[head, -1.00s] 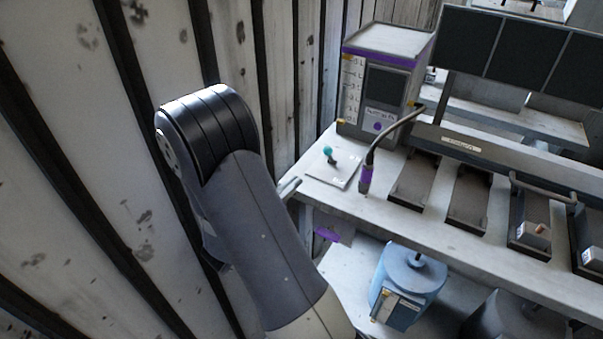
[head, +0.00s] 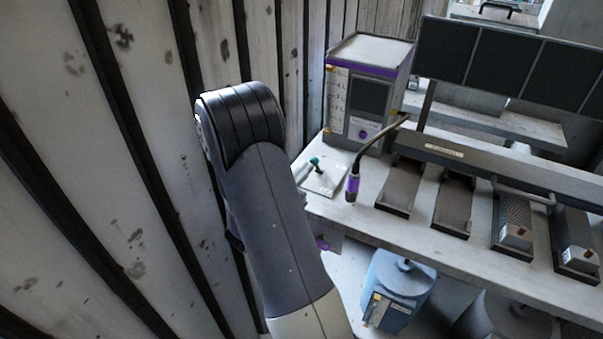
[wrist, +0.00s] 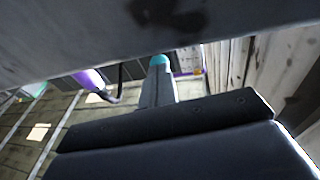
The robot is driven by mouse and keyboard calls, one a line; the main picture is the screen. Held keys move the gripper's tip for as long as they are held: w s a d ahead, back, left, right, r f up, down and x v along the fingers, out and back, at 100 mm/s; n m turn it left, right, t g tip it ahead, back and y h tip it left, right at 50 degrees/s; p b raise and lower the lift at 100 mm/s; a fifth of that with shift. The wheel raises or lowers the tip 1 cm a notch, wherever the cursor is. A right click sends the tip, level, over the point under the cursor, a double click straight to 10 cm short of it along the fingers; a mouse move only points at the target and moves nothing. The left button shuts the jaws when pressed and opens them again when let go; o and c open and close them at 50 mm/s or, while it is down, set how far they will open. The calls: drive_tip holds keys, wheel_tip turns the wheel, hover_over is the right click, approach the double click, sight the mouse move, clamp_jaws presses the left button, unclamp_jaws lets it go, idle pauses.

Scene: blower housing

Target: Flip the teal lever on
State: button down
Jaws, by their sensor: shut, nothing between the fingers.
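The teal lever (head: 315,161) has a round teal knob on a short stem and stands on a light plate (head: 326,183) at the left end of the bench. My gripper (head: 308,170) is mostly hidden behind my arm; its pale fingers show just left of the lever, close to the knob. In the wrist view my shut, empty fingers (wrist: 158,75) point at the teal knob (wrist: 160,60), which shows just beyond their tips. I cannot tell whether they touch it. The stem is hidden there.
A grey box with a purple band (head: 368,85) stands behind the plate. A bent black neck with a purple end (head: 352,188) stands just right of the plate. Several dark trays (head: 408,190) line the bench further right. A plank wall (head: 150,130) is close on the left.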

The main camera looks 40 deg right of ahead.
sight(313, 157)
drive_tip(key=p, duration=0.1)
drive_tip(key=r+y+p, duration=0.1)
drive_tip(key=p, duration=0.1)
drive_tip(key=shift+w+d+r, duration=0.1)
drive_tip(key=shift+d+r, duration=0.2)
drive_tip(key=p, duration=0.1)
drive_tip(key=r+y+p, duration=0.1)
drive_tip(key=shift+w+d+r+n+y+p, duration=0.1)
drive_tip(key=shift+w+d+n+y+p, duration=0.05)
drive_tip(key=shift+d+n+y+p, duration=0.2)
drive_tip(key=d+r+y+p, duration=0.1)
drive_tip(key=p, duration=0.2)
drive_tip(key=shift+w+d+g+p, duration=0.1)
drive_tip(key=shift+w+g+p, duration=0.1)
drive_tip(key=shift+g+p, duration=0.15)
drive_tip(key=shift+w+d+r+y+p, duration=0.15)
drive_tip(key=shift+d+y+p, duration=0.15)
drive_tip(key=shift+y+p, duration=0.3)
drive_tip(key=shift+w+d+r+y+p, duration=0.1)
drive_tip(key=shift+d+y+p, duration=0.15)
drive_tip(key=shift+y+p, duration=0.3)
drive_tip(key=shift+w+d+f+n+g+p, duration=0.1)
drive_tip(key=shift+w+d+n+g+p, duration=0.15)
drive_tip(key=shift+d+p, duration=0.4)
drive_tip(key=shift+w+d+p, duration=0.15)
drive_tip(key=shift+w+d, duration=0.25)
drive_tip(key=shift+d, duration=0.45)
drive_tip(key=shift+w+d+p, duration=0.15)
drive_tip(key=shift+w+d, duration=0.2)
drive_tip(key=shift+d, duration=0.45)
